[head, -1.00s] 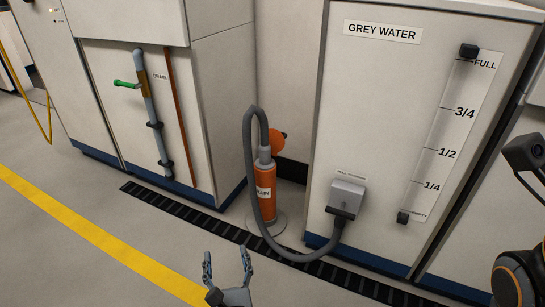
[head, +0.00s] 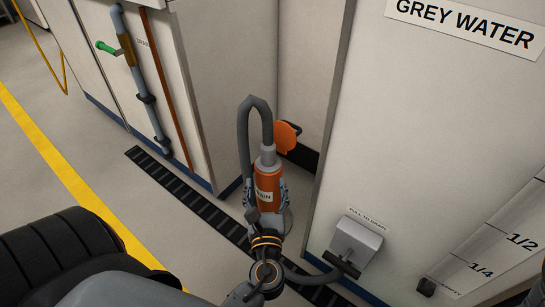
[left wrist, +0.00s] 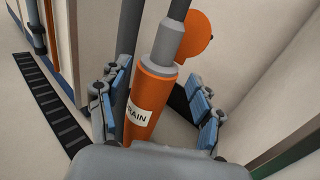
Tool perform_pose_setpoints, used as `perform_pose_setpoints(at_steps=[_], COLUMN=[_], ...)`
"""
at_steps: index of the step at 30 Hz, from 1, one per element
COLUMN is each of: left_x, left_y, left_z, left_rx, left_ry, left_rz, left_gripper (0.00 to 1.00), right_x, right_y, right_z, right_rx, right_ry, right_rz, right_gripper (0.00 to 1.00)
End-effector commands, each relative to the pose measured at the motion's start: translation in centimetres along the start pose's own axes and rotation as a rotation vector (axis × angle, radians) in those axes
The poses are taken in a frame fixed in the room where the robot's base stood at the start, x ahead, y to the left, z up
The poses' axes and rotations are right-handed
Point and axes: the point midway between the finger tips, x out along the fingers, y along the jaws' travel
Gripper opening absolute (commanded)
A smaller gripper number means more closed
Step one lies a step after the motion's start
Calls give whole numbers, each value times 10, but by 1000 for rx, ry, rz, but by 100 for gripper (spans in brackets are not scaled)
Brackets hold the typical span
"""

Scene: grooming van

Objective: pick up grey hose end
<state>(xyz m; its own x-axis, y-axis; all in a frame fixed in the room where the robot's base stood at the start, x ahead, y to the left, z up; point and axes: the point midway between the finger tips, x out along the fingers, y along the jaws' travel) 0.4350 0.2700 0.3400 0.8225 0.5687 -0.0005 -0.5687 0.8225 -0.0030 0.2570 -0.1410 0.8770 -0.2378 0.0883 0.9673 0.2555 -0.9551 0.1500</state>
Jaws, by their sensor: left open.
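The grey hose end (head: 267,157) is a grey cuff seated in the top of the orange drain standpipe (head: 268,178); it also shows in the left wrist view (left wrist: 170,45). My left gripper (head: 265,188) is open, with one finger on each side of the standpipe, lower than the cuff. In the left wrist view the blue-padded fingers (left wrist: 160,88) stand apart with the standpipe between them, nearer the left finger. Contact cannot be told. My right gripper is not in view.
An orange cap (head: 286,136) sits beside the cuff. The grey water cabinet (head: 390,130) stands close on the right, with a grey valve box (head: 357,242) low on its front. Another cabinet (head: 215,90) is at the left. A floor grate (head: 185,190) runs past the standpipe.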

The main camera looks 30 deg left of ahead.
Motion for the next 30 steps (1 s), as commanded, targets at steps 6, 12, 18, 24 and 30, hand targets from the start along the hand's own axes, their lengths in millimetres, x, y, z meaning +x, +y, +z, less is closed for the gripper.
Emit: perform_pose_setpoints(at_steps=[6, 12, 18, 24, 30], left_x=[43, 58, 83, 106, 109], left_y=[-1, -1, -8, -9, -8], left_z=[1, 0, -2, -2, -1], left_rx=[0, 0, -2, 0, 0], left_ry=[-3, -1, -3, -1, 0], left_rz=[-1, -1, 0, -1, 0], left_gripper=[66, 66, 66, 66, 66], right_x=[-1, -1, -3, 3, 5], right_y=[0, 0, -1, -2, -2], right_z=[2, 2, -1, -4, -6], right_rx=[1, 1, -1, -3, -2], right_ry=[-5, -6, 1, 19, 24], right_rz=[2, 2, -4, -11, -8], right_gripper=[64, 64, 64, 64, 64])
